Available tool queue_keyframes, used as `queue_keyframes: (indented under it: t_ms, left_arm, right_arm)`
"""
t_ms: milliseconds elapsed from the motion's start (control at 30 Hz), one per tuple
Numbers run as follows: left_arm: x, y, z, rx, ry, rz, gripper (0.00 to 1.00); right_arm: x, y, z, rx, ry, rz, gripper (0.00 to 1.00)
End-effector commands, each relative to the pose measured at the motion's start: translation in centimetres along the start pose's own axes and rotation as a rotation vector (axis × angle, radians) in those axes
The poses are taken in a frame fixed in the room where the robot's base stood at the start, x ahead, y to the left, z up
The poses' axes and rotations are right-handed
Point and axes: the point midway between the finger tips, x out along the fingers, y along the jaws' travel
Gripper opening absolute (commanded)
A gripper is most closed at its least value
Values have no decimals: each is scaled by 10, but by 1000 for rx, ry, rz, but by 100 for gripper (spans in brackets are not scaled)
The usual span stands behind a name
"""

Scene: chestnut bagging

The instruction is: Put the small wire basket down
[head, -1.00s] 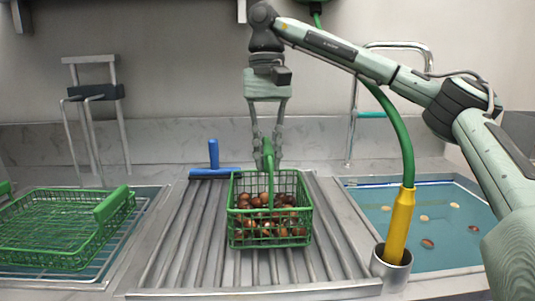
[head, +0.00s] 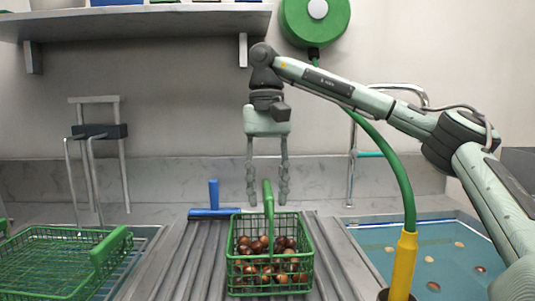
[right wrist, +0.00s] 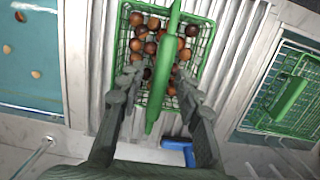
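The small green wire basket (head: 270,262) stands upright on the ribbed metal drainboard, with several brown chestnuts (head: 272,276) inside. Its green handle (head: 268,208) stands up over it. My right gripper (head: 268,200) is above the basket with its fingers spread wide, one on each side of the handle and apart from it. In the right wrist view the handle (right wrist: 163,75) runs between the two open fingers (right wrist: 155,90), touching neither. My left gripper is not in view.
A larger green basket (head: 60,262) sits over the left sink. A blue squeegee (head: 213,210) lies behind the small basket. The right sink (head: 440,262) holds water and a few floating chestnuts. A yellow nozzle (head: 402,268) with a green hose stands between drainboard and right sink.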

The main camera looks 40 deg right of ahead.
Motion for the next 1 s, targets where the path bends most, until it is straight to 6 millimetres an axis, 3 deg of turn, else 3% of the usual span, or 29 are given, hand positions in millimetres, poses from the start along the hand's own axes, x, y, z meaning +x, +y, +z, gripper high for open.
queue_keyframes:
  t_ms: [300, 500, 700, 1000]
  left_arm:
    - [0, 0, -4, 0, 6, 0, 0]
    - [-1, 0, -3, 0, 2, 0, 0]
    - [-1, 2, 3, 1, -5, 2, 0]
    - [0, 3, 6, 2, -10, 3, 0]
  right_arm:
    - [-64, 0, 0, 5, 9, -3, 34]
    - [-93, 0, 0, 3, 4, 0, 34]
    - [-105, 0, 0, 2, 2, 0, 34]
    - [-107, 1, 0, 1, 1, -1, 34]
